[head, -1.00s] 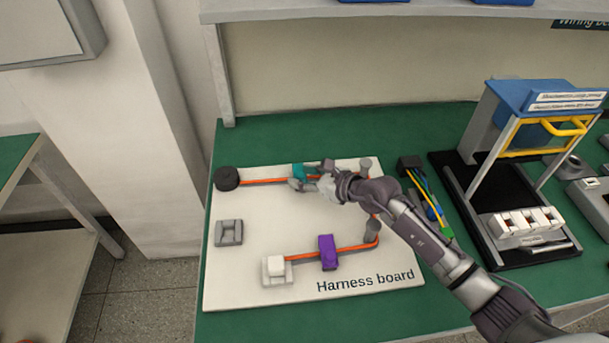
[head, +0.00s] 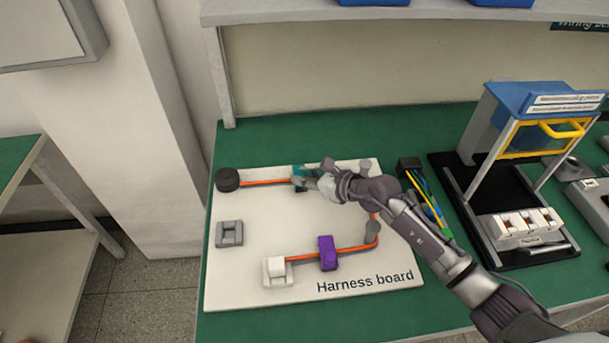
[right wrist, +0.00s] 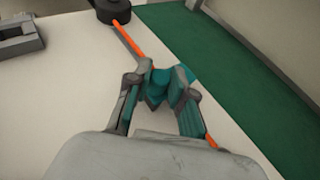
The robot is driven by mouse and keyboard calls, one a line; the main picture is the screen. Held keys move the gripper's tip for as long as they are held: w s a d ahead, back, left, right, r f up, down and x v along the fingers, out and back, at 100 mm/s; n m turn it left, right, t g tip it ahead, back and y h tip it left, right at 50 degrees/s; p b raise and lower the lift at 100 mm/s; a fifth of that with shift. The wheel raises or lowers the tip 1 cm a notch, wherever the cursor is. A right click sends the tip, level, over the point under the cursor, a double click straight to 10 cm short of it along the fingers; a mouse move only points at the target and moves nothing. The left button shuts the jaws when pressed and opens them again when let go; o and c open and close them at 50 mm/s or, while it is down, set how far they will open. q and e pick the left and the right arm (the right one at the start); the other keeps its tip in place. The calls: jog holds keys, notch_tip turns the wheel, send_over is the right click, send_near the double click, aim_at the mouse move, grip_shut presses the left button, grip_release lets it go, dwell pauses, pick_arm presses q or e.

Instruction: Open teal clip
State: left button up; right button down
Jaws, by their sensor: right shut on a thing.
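The teal clip (head: 299,171) sits on the orange cable (head: 262,182) near the back edge of the harness board (head: 270,215). It also shows in the right wrist view (right wrist: 158,86), between the two fingers. My right gripper (head: 301,182) is shut on the teal clip, with a finger on each side of it. The gripper hides part of the clip in the head view, and whether the clip's top is open or closed is hard to tell. My left gripper is in neither view.
A black round part (head: 228,180) holds the cable's left end. Grey posts (head: 372,232) stand at the board's right. A purple clip (head: 327,253) and white connector (head: 276,267) lie along the front run. An empty grey holder (head: 229,233) is at left. A black-based fixture (head: 500,215) stands right.

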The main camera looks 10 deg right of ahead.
jog(key=r+g+p, duration=0.1)
jog(key=p, duration=0.1)
jog(key=w+r+m+g+p, duration=0.1)
jog(key=p, duration=0.1)
jog(key=shift+h, duration=0.3)
jog(key=shift+w+r+g+p, duration=0.1)
jog(key=shift+g+p, duration=0.2)
jog(key=shift+p, duration=0.15)
jog(key=shift+w+r+m+g+p, duration=0.15)
jog(key=shift+w+m+g+p, duration=0.15)
jog(key=shift+w+m+g, duration=0.15)
jog(key=shift+w+r+m+g, duration=0.3)
jog(key=shift+m+g, duration=0.15)
jog(key=shift+g, duration=0.4)
